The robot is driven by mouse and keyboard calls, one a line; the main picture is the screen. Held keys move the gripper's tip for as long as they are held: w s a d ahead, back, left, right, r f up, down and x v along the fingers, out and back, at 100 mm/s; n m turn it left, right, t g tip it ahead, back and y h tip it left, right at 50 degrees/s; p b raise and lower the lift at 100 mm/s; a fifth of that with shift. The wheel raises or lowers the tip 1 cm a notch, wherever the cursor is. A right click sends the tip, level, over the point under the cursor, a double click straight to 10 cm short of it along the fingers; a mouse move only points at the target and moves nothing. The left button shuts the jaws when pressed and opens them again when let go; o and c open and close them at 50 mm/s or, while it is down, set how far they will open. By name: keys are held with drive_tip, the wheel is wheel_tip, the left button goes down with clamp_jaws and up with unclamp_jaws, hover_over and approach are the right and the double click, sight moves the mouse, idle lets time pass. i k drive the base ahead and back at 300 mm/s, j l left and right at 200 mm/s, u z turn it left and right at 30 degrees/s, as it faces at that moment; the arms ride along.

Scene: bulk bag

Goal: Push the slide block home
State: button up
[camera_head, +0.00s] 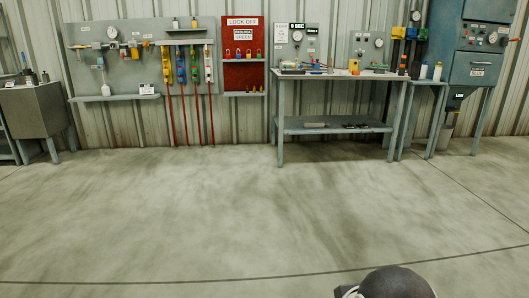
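I cannot pick out the slide block for certain in the head view; the fittings on the wall panels and benches are too small to tell apart. A grey wall panel (130,75) at the left carries gauges, valves and pipe fittings. A smaller grey panel (297,37) stands behind the workbench (340,77). Small parts in several colours lie on the bench top. My gripper is not in view. A dark rounded part of my own arm shows at the bottom edge, far from the panels and benches.
The concrete floor (230,210) is clear up to the wall. A red lock-off board (243,60) hangs between the panels. A grey cabinet (35,110) stands far left. A side table (424,81) and a blue-grey machine (480,65) stand at the right.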

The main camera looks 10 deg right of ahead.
sight(317, 65)
drive_tip(key=i+l+z, duration=0.15)
drive_tip(key=i, duration=0.85)
drive_tip(key=i+z, duration=0.1)
drive_tip(key=i, duration=0.9)
drive_tip(key=i+z, duration=0.15)
drive_tip(key=i, duration=0.85)
drive_tip(key=i+j+z, duration=0.1)
drive_tip(key=i, duration=0.85)
drive_tip(key=i+l, duration=0.1)
drive_tip(key=i, duration=0.05)
